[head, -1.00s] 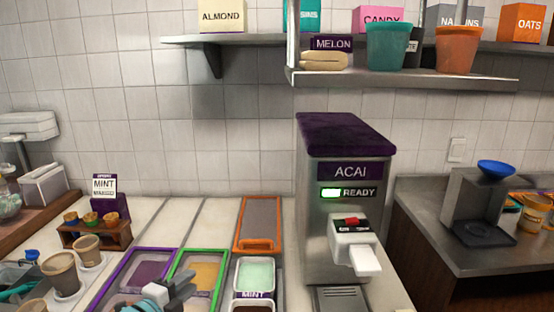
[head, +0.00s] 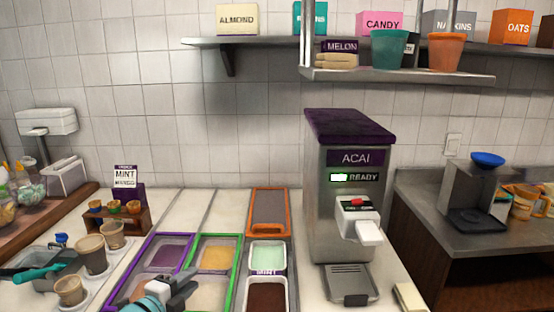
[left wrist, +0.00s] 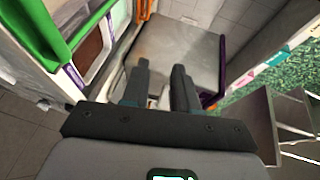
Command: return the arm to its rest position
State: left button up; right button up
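My left gripper (head: 178,283) shows at the bottom of the head view, in front of the topping trays and above the counter. In the left wrist view its two dark fingers (left wrist: 162,82) stand apart with nothing between them, so it is open and empty. Below and beyond the fingers there is a grey metal surface (left wrist: 180,50). My right gripper is in neither view.
The ACAI machine (head: 348,210) stands right of the trays. Left are paper cups (head: 91,254) and a wooden cup rack (head: 117,222). The green-framed tray (head: 237,262) and orange-framed tray (head: 270,212) lie near my left gripper. A shelf (head: 400,75) hangs above.

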pick_arm(q)
jog(key=s+d+f+m+g+h+b, duration=0.15)
jog(key=s+d+f+m+g, duration=0.35)
jog(key=f, duration=0.6)
jog(key=s+d+f+m+g+h+b, duration=0.1)
jog(key=s+d+f+m+g+b, duration=0.2)
jog(key=s+d+f, duration=0.6)
jog(key=s+a+f+n+g+y, duration=0.2)
jog(key=s+f+n, duration=0.7)
jog(key=n, duration=0.6)
jog(key=s+a+f+n+g+y, duration=0.2)
jog(key=s+f+n, duration=0.6)
jog(key=n, duration=0.8)
jog(key=s+a+g, duration=0.1)
jog(key=s+g, duration=0.1)
jog(key=s, duration=0.1)
jog(key=shift+f+n+y, duration=0.3)
jog(key=shift+f+y, duration=0.05)
jog(key=shift+f, duration=0.05)
